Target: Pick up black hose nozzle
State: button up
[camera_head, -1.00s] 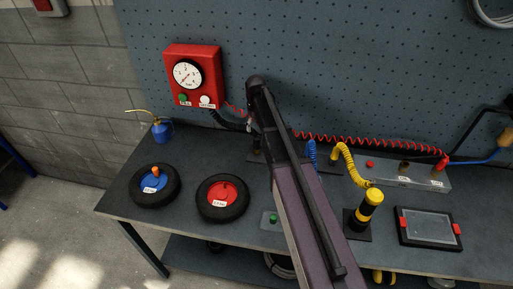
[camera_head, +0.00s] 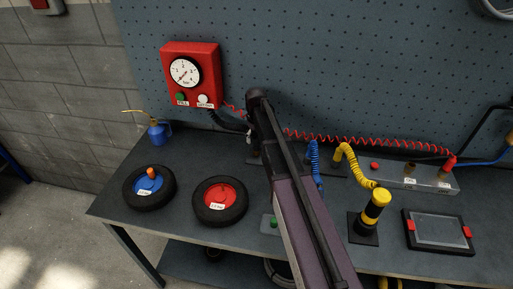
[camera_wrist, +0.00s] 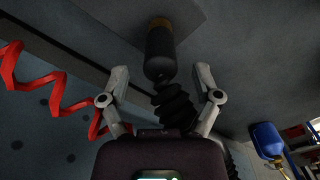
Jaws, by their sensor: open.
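The black hose nozzle (camera_wrist: 160,53) shows in the wrist view as a dark cylinder with a brass-coloured end, with a ribbed black hose (camera_wrist: 176,106) below it. My gripper (camera_wrist: 162,76) is open. Its two grey fingers lie on either side of the nozzle's lower end and the top of the hose, with a visible gap on each side. In the head view my arm hides the gripper and the nozzle. A black hose (camera_head: 229,120) runs from the red gauge box (camera_head: 190,75) to behind my arm.
A blue-hubbed wheel (camera_head: 149,188) and a red-hubbed wheel (camera_head: 220,202) lie left of my arm. Right of it stand a yellow-black nozzle (camera_head: 371,211), a blue coiled hose (camera_head: 314,160) and a tablet (camera_head: 439,231). A red coil (camera_wrist: 45,92) passes beside the left finger.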

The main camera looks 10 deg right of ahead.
aim_at(257, 147)
jog(key=shift+f, duration=0.1)
jog(key=f+b, duration=0.3)
jog(key=shift+s+d+f+b, duration=0.15)
jog(key=shift+s+f+b, duration=0.05)
jog(key=shift+b, duration=0.1)
jog(key=shift+f+b, duration=0.8)
jog(key=shift+f, duration=0.05)
grip_shut()
